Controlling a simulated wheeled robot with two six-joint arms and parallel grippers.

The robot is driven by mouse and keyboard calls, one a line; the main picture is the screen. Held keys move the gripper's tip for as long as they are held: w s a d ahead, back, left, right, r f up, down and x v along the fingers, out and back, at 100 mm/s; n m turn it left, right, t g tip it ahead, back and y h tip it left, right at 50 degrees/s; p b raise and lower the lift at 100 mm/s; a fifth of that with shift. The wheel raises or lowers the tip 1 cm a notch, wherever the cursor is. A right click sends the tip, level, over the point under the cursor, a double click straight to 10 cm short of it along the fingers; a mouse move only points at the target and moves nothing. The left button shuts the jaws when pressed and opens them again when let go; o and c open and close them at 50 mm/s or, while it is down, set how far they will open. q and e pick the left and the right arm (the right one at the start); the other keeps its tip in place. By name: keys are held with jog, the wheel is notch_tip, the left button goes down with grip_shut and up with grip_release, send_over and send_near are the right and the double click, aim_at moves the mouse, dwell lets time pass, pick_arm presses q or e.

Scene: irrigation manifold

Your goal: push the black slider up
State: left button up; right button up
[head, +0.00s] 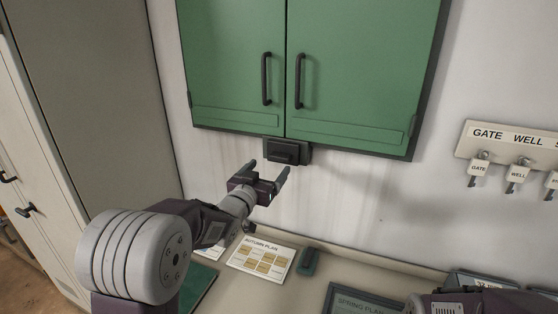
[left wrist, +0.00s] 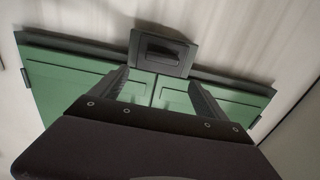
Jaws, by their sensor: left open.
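The black slider (head: 284,157) sits on a dark plate (head: 304,153) on the wall, just under the bottom edge of the green cabinet (head: 233,60). In the left wrist view the slider (left wrist: 160,49) shows as a raised block on its plate, beyond the fingertips. My left gripper (head: 267,170) is open and empty, a little below the slider and apart from it. Its two fingers also show in the left wrist view (left wrist: 158,82), spread to either side. Part of my right arm (head: 480,303) shows at the bottom right; its gripper is out of view.
A key rack (head: 510,140) with hanging keys is on the wall at right. The counter below holds an "Autumn Plan" sheet (head: 260,258), a small dark object (head: 310,262) and a "Spring Plan" board (head: 358,300). A tall cabinet (head: 95,90) stands at left. The wall beside the slider is clear.

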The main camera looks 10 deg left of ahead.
aim_at(279, 157)
pick_arm(q)
jog(key=w, duration=0.2)
jog(key=w+p, duration=0.1)
jog(key=w, duration=0.1)
jog(key=w+d, duration=0.1)
jog(key=w, duration=0.1)
jog(key=shift+w+f+p, duration=0.3)
jog(key=shift+w+p, duration=0.05)
jog(key=shift+w+d, duration=0.1)
jog(key=shift+w, duration=0.25)
jog(key=shift+r, duration=0.1)
pick_arm(e)
jog(key=shift+w+r, duration=0.25)
jog(key=shift+r, duration=0.9)
pick_arm(q)
jog(key=shift+w+d, duration=0.1)
pick_arm(e)
jog(key=shift+w, duration=0.1)
